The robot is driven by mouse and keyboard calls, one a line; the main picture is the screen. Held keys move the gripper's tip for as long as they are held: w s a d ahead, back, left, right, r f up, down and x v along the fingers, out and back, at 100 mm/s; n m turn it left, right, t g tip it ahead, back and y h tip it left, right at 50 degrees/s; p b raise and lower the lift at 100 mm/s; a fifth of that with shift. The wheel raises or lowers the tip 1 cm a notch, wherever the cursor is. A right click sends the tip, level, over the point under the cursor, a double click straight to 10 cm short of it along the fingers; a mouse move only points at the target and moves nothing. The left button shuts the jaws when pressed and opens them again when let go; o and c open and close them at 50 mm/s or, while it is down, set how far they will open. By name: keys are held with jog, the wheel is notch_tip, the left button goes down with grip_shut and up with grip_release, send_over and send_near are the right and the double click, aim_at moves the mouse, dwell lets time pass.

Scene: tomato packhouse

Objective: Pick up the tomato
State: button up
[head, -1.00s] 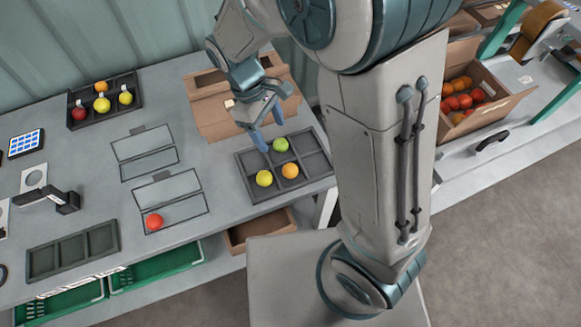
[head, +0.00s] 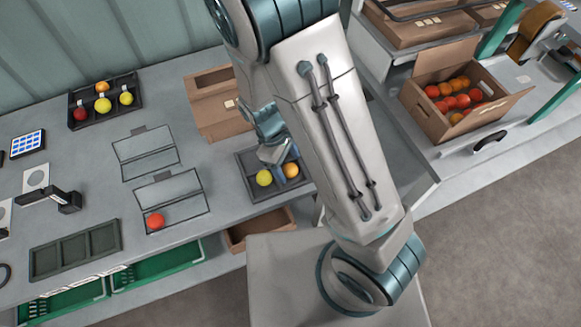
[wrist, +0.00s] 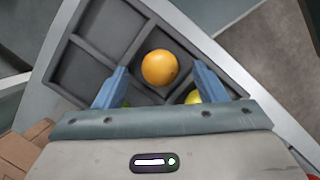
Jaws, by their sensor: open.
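An orange tomato (head: 291,170) sits in a compartment of the dark divided tray (head: 247,160) near the table's right end. In the wrist view the orange tomato (wrist: 160,67) appears between and just beyond the fingertips, with no contact visible. My gripper (head: 281,158) is open and empty, above the tray, fingers pointing down. The green tomato is hidden behind my gripper in the head view.
A cardboard box (head: 215,104) stands behind the tray. To the left are a rack of tomatoes (head: 133,113), a red tomato (head: 155,221) in an outlined area and an empty three-part tray (head: 75,250). A carton (head: 428,117) of red and orange tomatoes stands at the right.

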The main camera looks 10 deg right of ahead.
jog(key=shift+s+d+f, duration=0.1)
jog(key=shift+d+f, duration=0.05)
jog(key=shift+f, duration=0.4)
jog(key=c, duration=0.8)
